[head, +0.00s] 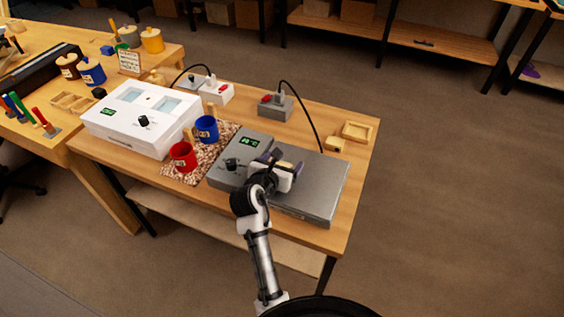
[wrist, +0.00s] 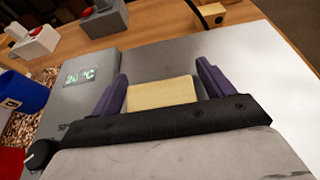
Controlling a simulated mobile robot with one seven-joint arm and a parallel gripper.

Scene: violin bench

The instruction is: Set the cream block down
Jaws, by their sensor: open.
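The cream block (wrist: 162,93) lies between my gripper's two purple fingers in the wrist view, over the grey metal plate. It appears to rest flat on the plate, though its underside is hidden. The hot plate's display reads about 20 °C in the wrist view (wrist: 78,75).
Left of the hot plate are a red mug (head: 183,157), a blue mug (head: 206,129) and a white bath unit (head: 142,119). Behind it are a grey switch box (head: 276,106), a small wooden block (head: 334,145) and a wooden tray (head: 370,132). The plate's right part is clear.

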